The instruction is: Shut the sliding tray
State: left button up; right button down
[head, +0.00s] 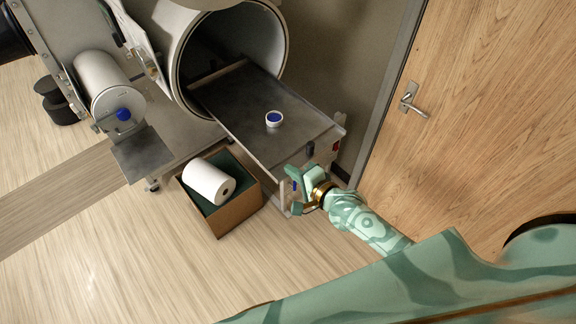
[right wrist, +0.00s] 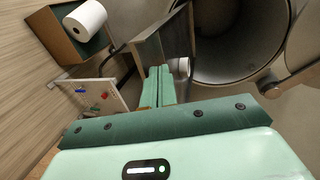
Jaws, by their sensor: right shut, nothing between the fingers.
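The sliding tray (head: 245,110) is a dark flat plate with raised edges. It stands well out of the round port (head: 235,40) towards me. A small white cup with blue inside (head: 274,118) stands on it. A pale front plate (head: 322,160) with a red mark is at the tray's outer end, partly hidden by my right gripper (head: 298,180). That gripper is shut and empty, close to the front plate; contact cannot be told. In the right wrist view its shut fingers (right wrist: 160,86) are beside the tray (right wrist: 170,45) and the marked plate (right wrist: 97,97). My left gripper is not in view.
An open cardboard box (head: 235,212) holding a white roll (head: 209,183) stands on the floor below the tray's left side. A smaller cylinder with a blue knob (head: 105,88) is at the left. A wooden door (head: 480,110) with a handle is at the right.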

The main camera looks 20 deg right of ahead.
jog(key=shift+w+a, duration=0.2)
jog(key=shift+w, duration=0.35)
jog(key=shift+w+a, duration=0.15)
jog(key=shift+w, duration=0.35)
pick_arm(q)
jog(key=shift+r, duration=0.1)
